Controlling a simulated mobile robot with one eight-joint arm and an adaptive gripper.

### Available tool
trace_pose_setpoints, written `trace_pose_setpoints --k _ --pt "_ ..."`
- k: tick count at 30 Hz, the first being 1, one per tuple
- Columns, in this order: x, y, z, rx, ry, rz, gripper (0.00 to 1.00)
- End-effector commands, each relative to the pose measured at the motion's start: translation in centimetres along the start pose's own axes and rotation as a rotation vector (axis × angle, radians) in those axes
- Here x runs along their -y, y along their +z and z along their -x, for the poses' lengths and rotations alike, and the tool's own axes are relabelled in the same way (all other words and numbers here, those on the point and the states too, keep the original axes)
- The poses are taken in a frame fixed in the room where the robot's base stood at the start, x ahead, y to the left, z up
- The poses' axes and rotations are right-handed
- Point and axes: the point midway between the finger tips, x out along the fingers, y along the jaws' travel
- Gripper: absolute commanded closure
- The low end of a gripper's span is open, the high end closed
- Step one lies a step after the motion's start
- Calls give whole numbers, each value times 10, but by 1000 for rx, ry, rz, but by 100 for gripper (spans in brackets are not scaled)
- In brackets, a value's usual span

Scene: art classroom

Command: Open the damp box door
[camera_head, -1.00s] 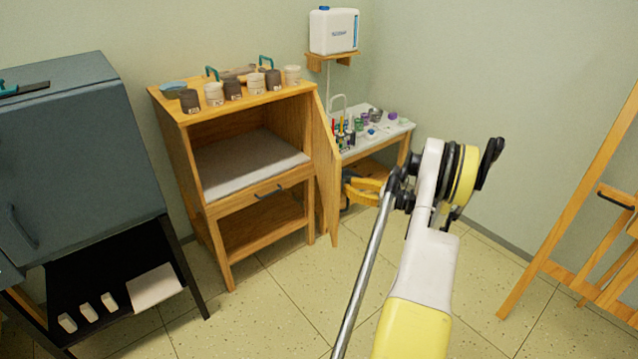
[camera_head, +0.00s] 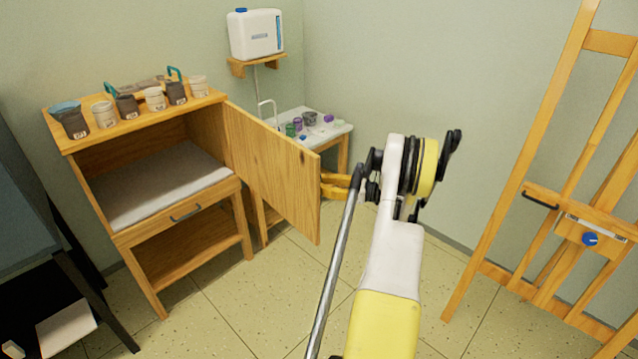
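The damp box (camera_head: 128,218) is a wooden cabinet at the left, with a grey-white slab (camera_head: 160,185) in its open upper compartment. Its wooden door (camera_head: 272,165) stands wide open, swung out to the right from the cabinet's right side. I see the door's plain inner face; its handle is not visible. I cannot tell whether the fingers touch or hold anything.
Several jars (camera_head: 154,99) stand on the cabinet top. Behind the door is a small table (camera_head: 340,130) with paint pots, below a white water container (camera_head: 256,35). A wooden easel (camera_head: 500,200) stands at right. A dark blue-grey cabinet (camera_head: 22,205) is at far left. Floor between is clear.

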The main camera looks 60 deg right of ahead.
Motion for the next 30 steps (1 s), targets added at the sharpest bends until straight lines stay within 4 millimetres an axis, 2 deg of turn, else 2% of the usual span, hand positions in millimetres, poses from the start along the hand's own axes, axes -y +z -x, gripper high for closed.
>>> trace_pose_setpoints --k 9,10,12,23,26,30 --pt "0 -2 2 -4 -1 0 100" --pt "0 -2 2 -4 -1 0 84" --pt "0 -2 2 -3 -1 0 68" --pt "0 -1 6 -2 -1 0 68" --pt "1 -1 19 -2 -3 0 68" --pt "1 -1 50 -2 -5 0 68"
